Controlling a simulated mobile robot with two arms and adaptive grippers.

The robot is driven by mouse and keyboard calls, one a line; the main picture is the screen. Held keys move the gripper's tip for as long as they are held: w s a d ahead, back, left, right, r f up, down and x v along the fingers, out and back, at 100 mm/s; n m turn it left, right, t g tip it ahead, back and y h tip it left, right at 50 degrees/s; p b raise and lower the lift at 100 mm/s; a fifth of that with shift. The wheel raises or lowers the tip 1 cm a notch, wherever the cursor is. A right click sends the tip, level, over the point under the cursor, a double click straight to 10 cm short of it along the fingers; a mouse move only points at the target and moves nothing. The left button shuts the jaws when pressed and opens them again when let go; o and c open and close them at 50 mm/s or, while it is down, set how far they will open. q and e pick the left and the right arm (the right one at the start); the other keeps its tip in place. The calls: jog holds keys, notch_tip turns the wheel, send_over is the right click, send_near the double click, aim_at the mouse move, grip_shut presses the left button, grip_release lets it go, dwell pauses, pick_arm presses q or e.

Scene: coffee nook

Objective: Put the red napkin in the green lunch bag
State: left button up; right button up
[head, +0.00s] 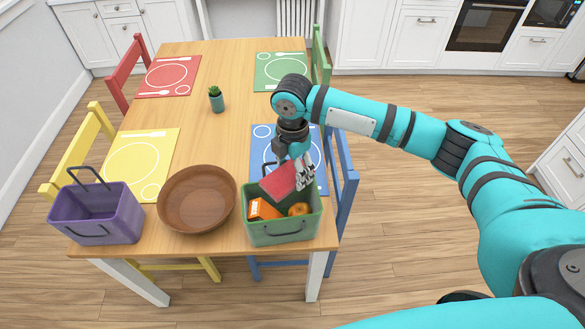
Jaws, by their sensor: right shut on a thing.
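The green lunch bag (282,232) stands open at the near right corner of the wooden table. An orange box (263,209) and a round orange fruit (299,209) are inside it. My right gripper (304,177) is shut on the red napkin (279,182), which is tilted over the bag's opening at its far side. The napkin's lower edge is near or below the rim; I cannot tell whether it touches the contents. My left gripper is not in view.
A brown bowl (197,200) stands just left of the green bag, and a purple lunch bag (96,222) stands at the near left corner. A small potted plant (216,99) is farther back. A blue placemat (262,145) lies under my right arm. The table's middle is clear.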

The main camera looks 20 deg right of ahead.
aim_at(293, 171)
jog(key=shift+r, duration=0.1)
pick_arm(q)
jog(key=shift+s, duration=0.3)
pick_arm(e)
jog(key=o, duration=1)
jog(key=shift+o, duration=0.2)
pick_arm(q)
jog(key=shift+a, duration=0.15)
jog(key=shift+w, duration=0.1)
pick_arm(e)
notch_tip(293, 171, up, 12)
